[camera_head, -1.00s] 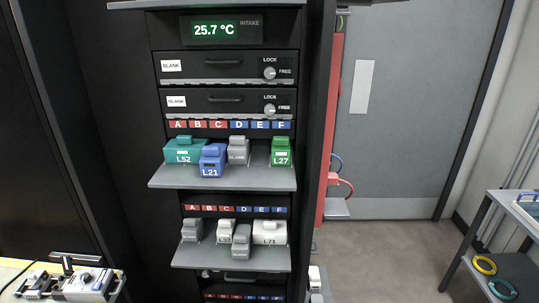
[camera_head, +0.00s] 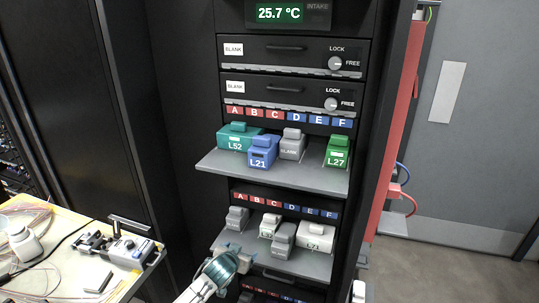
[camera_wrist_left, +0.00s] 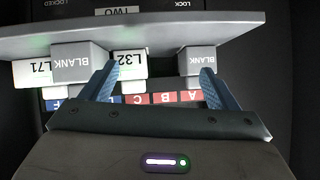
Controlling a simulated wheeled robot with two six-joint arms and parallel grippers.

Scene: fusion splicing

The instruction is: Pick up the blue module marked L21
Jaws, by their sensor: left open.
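The blue module marked L21 (camera_head: 262,152) stands on the upper pulled-out shelf (camera_head: 310,182), between the teal module L52 (camera_head: 235,138) and a grey blank module (camera_head: 292,145). My left gripper (camera_head: 236,252) is low at the front left edge of the lower shelf, well below the blue module and apart from it. The left wrist view shows its two blue fingers (camera_wrist_left: 157,85) spread, with nothing held between them. That view faces the lower shelf and its modules; L21 is not in it. My right gripper is out of view.
A green module L27 (camera_head: 337,152) is at the right of the upper shelf. The lower shelf (camera_head: 300,262) holds grey blank and white modules, including L71 (camera_head: 316,237). A bench (camera_head: 60,268) with a splicer-like device (camera_head: 130,250) is at left.

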